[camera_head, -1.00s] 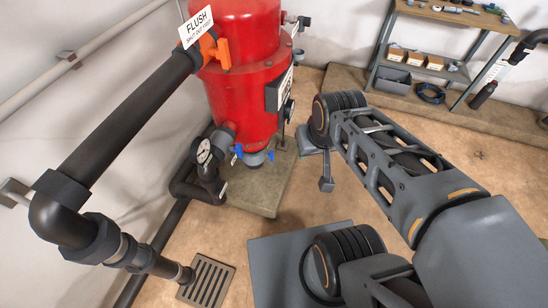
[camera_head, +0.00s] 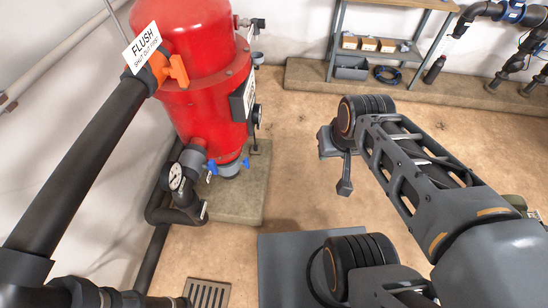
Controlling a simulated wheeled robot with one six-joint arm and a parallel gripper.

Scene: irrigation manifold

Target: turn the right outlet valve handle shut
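No handle in view can be made out as the right outlet valve handle. Black pipework (camera_head: 510,62) with a blue fitting (camera_head: 515,11) enters at the top right and is cut off by the picture edge. My gripper (camera_head: 344,186) hangs at the end of my arm over bare floor, right of the red tank. It is far from the black pipework and touches nothing that I can see. Its fingers are seen nearly edge-on, so their opening does not show.
A red tank (camera_head: 205,110) stands left on a concrete plinth (camera_head: 240,205), with an orange flush handle (camera_head: 178,72), a gauge (camera_head: 177,176) and small blue handles (camera_head: 246,163). A shelf (camera_head: 395,55) stands at the back on a raised ledge (camera_head: 400,95). Floor between is clear.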

